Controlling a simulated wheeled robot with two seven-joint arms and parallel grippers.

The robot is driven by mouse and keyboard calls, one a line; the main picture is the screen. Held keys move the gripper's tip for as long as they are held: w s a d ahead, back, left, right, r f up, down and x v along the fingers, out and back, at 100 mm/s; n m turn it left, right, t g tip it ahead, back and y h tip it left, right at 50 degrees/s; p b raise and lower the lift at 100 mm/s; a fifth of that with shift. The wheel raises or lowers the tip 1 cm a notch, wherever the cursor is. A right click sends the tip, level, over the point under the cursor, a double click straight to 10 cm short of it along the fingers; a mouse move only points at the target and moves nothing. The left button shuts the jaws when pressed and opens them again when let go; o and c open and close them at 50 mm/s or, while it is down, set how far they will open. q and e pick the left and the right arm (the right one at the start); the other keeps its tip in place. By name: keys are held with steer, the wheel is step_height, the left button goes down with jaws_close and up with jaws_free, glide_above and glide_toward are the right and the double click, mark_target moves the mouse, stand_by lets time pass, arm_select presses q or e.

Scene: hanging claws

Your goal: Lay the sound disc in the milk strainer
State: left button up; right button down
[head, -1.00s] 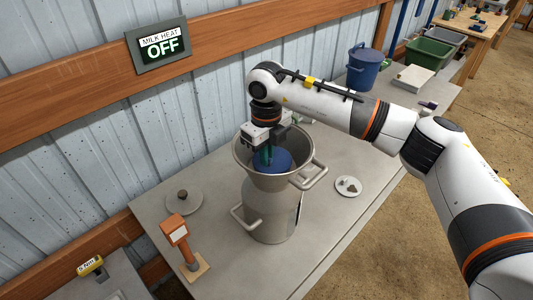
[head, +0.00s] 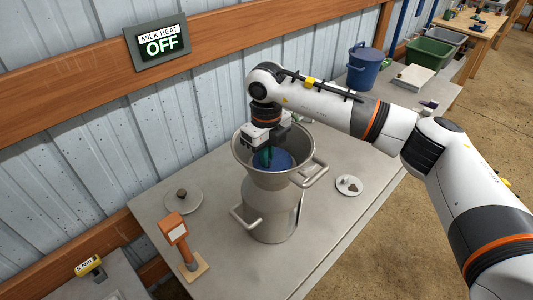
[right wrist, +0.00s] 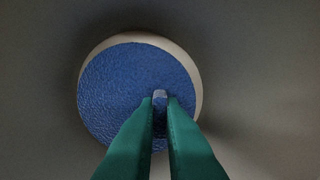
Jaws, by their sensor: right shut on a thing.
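A blue textured disc (head: 278,160) is inside the wide steel funnel-shaped top of the milk strainer (head: 245,146), which sits on a can-like body with side handles. My right gripper (head: 265,157) reaches down into the funnel from above. Its green fingers are shut on a small grey tab of the disc. The right wrist view shows the disc (right wrist: 130,90) below the fingers (right wrist: 160,100), with a pale round rim showing past its upper and right edge. I cannot tell whether the disc touches the strainer's floor. My left gripper is out of view.
A grey plate (head: 190,206) with a brown knob lies left of the strainer, and a small white dish (head: 348,190) with dark pieces lies right. An orange stand (head: 176,228) is at the front left. A blue bucket (head: 364,70) and pale box (head: 413,79) stand behind.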

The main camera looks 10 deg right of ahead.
steer(key=shift+f+b, duration=0.4)
steer(key=shift+f, duration=0.2)
steer(key=c, duration=1.5)
jaws_free()
steer(key=shift+r, duration=0.15)
steer(key=shift+r+p, duration=1.65)
steer(key=shift+r, duration=1.75)
